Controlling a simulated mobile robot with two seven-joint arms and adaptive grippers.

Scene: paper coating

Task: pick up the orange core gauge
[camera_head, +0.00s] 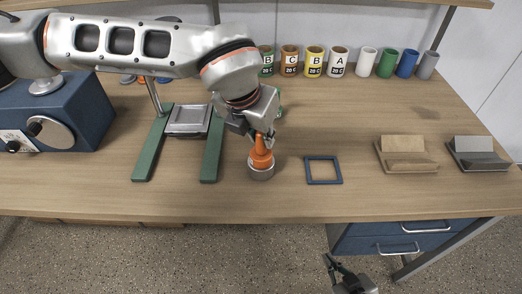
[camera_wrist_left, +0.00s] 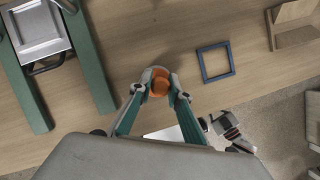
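The orange core gauge (camera_head: 261,158) stands upright in a grey round base on the table, right of the green-legged stand. It also shows in the left wrist view (camera_wrist_left: 159,87). My left gripper (camera_head: 262,137) points down over it, with one finger on each side of its orange upper part. In the left wrist view the fingertips (camera_wrist_left: 160,91) are close to the orange part; I cannot tell whether they touch it. My right gripper (camera_head: 333,271) is low in front of the table, away from the gauge, with its fingers apart and nothing between them.
A blue square frame (camera_head: 323,170) lies right of the gauge. The green-legged stand (camera_head: 212,150) is close on the left, with a blue machine (camera_head: 85,110) beyond. Tan and grey holders (camera_head: 405,163) sit at right. Several coloured cups (camera_head: 337,62) line the back.

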